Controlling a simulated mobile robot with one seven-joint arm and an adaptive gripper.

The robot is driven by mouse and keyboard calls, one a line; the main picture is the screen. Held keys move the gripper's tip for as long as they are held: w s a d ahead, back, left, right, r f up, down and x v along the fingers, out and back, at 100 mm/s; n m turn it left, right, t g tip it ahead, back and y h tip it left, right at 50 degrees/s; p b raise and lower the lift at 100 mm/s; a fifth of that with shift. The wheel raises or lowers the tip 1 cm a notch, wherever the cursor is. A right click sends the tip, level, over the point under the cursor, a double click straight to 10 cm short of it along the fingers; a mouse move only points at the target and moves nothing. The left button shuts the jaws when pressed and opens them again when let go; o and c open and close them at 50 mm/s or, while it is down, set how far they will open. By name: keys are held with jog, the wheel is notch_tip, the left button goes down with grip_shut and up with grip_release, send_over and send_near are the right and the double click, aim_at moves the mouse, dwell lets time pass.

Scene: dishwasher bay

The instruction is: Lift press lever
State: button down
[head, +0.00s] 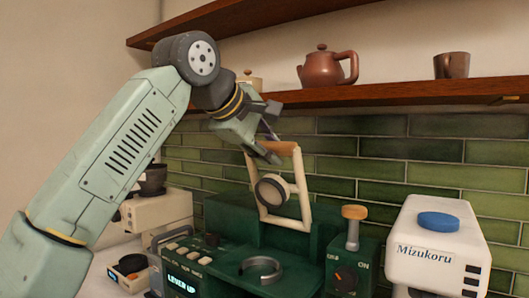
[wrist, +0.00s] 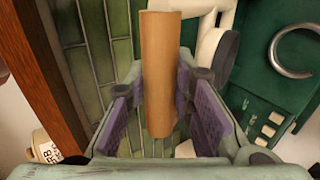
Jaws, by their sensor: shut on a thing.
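The press lever (head: 303,204) is a cream frame with a wooden crossbar handle (head: 284,147) on top and a round press head (head: 271,191) between its arms. It stands raised over the dark green machine (head: 240,262), leaning slightly left. My gripper (head: 268,137) is at the handle's left end, shut on it. In the wrist view the wooden handle (wrist: 158,75) lies between the purple finger pads. The machine's display (head: 183,283) reads "LEVER UP". The lever's pivots are hard to make out.
An open metal ring (head: 261,270) sits on the machine's front. A wooden-topped knob (head: 354,213) and a white Mizukoru box (head: 436,245) stand to the right. A shelf (head: 400,95) with a brown teapot (head: 327,69) and cup (head: 452,65) runs above, close to my arm.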

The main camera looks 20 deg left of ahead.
jog(key=shift+w+d+r, duration=0.1)
jog(key=shift+w+r, duration=0.05)
jog(key=shift+r, duration=0.05)
jog(key=shift+r, duration=0.1)
jog(key=c, duration=1.4)
grip_release()
jog(key=shift+w, duration=0.15)
jog(key=shift+o, duration=0.2)
jog(key=shift+s, duration=0.35)
jog(key=v, duration=0.3)
jog(key=s+a, duration=0.4)
jog(key=s, duration=0.6)
jog(key=shift+s, duration=0.3)
